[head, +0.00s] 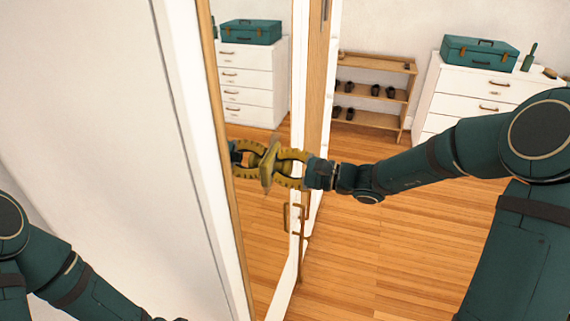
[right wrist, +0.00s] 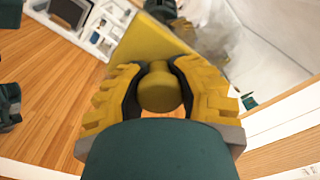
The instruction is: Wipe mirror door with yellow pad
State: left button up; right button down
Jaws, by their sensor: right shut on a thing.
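The mirror door (head: 262,262) stands upright left of centre in the head view, wood-framed, and reflects the floor and a chest of drawers. My right gripper (head: 283,165) is shut on the knob of the yellow pad (head: 268,166), at mid-height of the glass. The pad's flat face is toward the mirror, touching or almost touching it. The gripper's reflection shows just left of the pad. In the right wrist view, the gripper (right wrist: 160,92) has both fingers around the round knob, with the pad plate (right wrist: 150,42) beyond. My left arm is at the lower left; its gripper is out of frame.
A handle (head: 302,218) sticks out near the door's edge, below my right gripper. A wooden shoe rack (head: 376,66) and a white chest (head: 460,92) with a teal case (head: 480,52) stand at the back. A white wall fills the left. The wooden floor (head: 365,255) is clear.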

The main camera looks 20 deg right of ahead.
aim_at(274, 155)
jog(key=shift+s+a+b, duration=0.55)
jog(key=shift+s+a, duration=0.15)
jog(key=shift+s, duration=0.25)
jog(key=shift+s+a+b, duration=0.55)
jog(key=shift+s+a, duration=0.1)
jog(key=shift+s, duration=0.25)
jog(key=shift+r+p, duration=0.9)
jog(key=shift+r, duration=0.75)
jog(key=shift+w+d+f, duration=0.1)
jog(key=shift+w+d, duration=0.5)
jog(key=shift+w, duration=0.2)
jog(key=shift+w+d, duration=0.55)
jog(key=shift+w, duration=0.25)
jog(key=shift+w+d+p, duration=0.15)
jog(key=shift+w+d, duration=0.55)
jog(key=shift+w, duration=0.35)
jog(key=shift+w+d+p, duration=0.15)
jog(key=shift+w+d, duration=0.6)
jog(key=shift+w, duration=0.35)
jog(key=shift+w+d+p, duration=0.15)
jog(key=shift+w+d, duration=0.55)
jog(key=shift+w, duration=0.35)
jog(key=shift+v, duration=3)
jog(key=shift+s, duration=0.1)
